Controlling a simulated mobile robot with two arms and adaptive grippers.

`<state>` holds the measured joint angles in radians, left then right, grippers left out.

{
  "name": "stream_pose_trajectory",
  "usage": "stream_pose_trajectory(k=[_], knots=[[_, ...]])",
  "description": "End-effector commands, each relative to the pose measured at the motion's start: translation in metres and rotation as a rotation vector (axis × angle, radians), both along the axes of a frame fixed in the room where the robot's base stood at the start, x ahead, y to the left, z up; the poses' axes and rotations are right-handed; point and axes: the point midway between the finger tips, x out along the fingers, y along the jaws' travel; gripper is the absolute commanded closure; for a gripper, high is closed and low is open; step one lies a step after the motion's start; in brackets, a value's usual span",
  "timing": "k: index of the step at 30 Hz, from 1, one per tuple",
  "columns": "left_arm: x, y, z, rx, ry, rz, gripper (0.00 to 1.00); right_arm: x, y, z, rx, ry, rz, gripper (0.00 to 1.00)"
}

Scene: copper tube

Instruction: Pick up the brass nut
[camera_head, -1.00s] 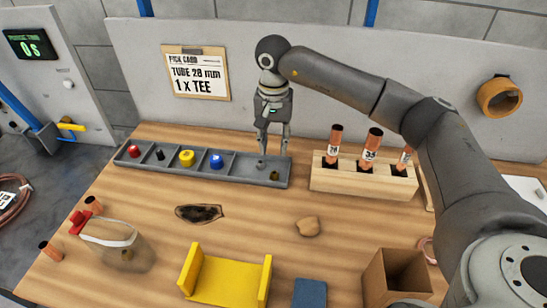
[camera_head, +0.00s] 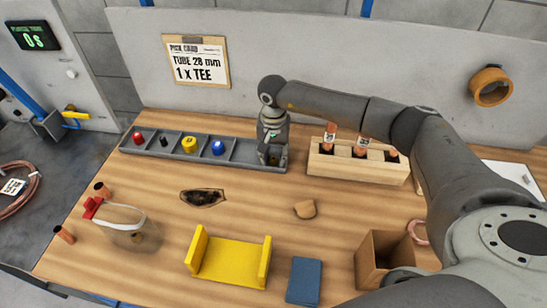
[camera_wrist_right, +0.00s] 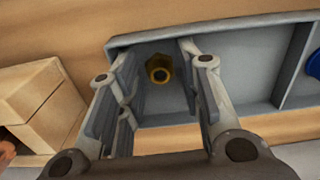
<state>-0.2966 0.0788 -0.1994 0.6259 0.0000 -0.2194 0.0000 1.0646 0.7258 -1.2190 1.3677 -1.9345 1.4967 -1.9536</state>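The brass nut (camera_wrist_right: 159,68) lies in the end compartment of the grey divided tray (camera_wrist_right: 238,68), seen in the right wrist view. My right gripper (camera_wrist_right: 155,72) is open, with one finger on each side of the nut; a gap shows on both sides. In the head view my right gripper (camera_head: 273,156) points down into the right end of the tray (camera_head: 205,159) and hides the nut. My left gripper is not in view.
Red, black, yellow and blue parts (camera_head: 189,145) sit in other tray compartments. A wooden block (camera_head: 350,168) with copper tubes stands close on the right. A yellow bracket (camera_head: 230,262) and a blue pad (camera_head: 304,281) lie in front.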

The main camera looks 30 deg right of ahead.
Motion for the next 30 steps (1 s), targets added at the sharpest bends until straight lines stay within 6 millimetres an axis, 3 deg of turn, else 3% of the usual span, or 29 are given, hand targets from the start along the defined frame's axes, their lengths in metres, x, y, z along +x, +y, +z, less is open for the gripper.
stream_pose_trajectory(k=[5,12,23,30], knots=[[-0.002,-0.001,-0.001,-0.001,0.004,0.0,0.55,0.0,0.0,0.0,0.0,0.0,0.0,0.69],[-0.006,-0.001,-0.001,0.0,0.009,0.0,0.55,0.0,0.0,0.0,0.0,0.0,0.0,1.0],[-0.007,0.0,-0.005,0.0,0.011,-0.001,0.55,0.001,0.0,0.003,0.0,-0.002,0.0,1.0],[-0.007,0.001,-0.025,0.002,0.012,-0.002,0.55,0.002,0.0,0.027,0.0,-0.007,0.0,1.0]])
